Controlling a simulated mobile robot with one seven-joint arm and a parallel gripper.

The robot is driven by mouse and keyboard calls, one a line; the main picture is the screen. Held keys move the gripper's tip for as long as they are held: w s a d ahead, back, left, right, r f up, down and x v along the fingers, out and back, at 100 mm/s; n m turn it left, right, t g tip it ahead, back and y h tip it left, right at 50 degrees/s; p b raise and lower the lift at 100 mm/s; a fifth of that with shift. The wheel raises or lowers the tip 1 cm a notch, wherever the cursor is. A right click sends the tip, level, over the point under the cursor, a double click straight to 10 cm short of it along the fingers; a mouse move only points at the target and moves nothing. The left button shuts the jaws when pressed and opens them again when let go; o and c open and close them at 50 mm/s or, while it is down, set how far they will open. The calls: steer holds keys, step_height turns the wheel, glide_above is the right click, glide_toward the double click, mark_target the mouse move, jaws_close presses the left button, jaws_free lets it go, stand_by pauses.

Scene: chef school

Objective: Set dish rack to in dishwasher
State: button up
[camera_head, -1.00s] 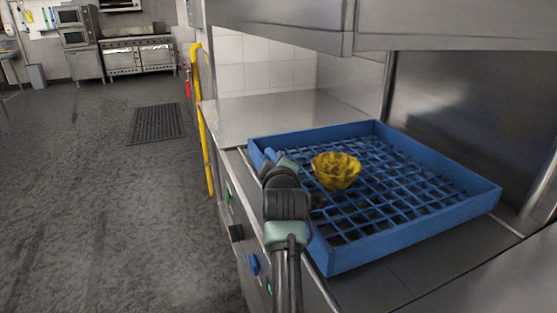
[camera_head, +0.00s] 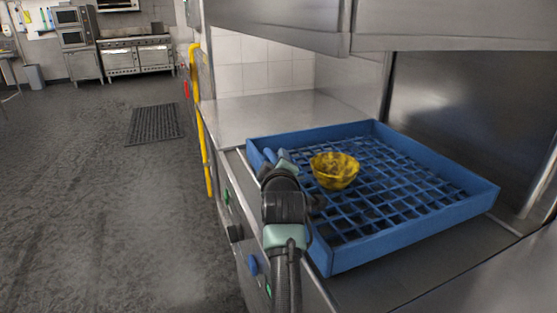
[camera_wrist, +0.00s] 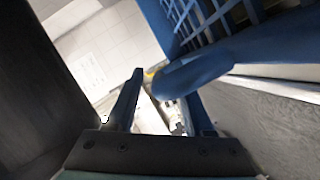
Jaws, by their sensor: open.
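The blue dish rack (camera_head: 425,215) lies flat on the steel surface, with an open grid floor and low walls. A yellow patterned bowl (camera_head: 335,170) sits upright in it. A raised steel hood (camera_head: 450,25), seemingly the dishwasher's, overhangs the rack. My gripper (camera_head: 277,157) is open at the rack's left wall, near its far left corner. In the wrist view the open fingers (camera_wrist: 163,84) have a blue part of the rack (camera_wrist: 255,48) close to them, reaching in front of the right finger. I cannot tell whether they touch it.
A bare steel counter (camera_head: 250,118) extends beyond the rack. A yellow pipe (camera_head: 201,130) runs down beside it. Knobs (camera_head: 236,233) line the front panel. The floor (camera_head: 90,220) at left is open, with a dark mat (camera_head: 155,123) on it.

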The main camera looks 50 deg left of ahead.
steer(key=v, duration=1.2)
steer(key=shift+r, duration=0.1)
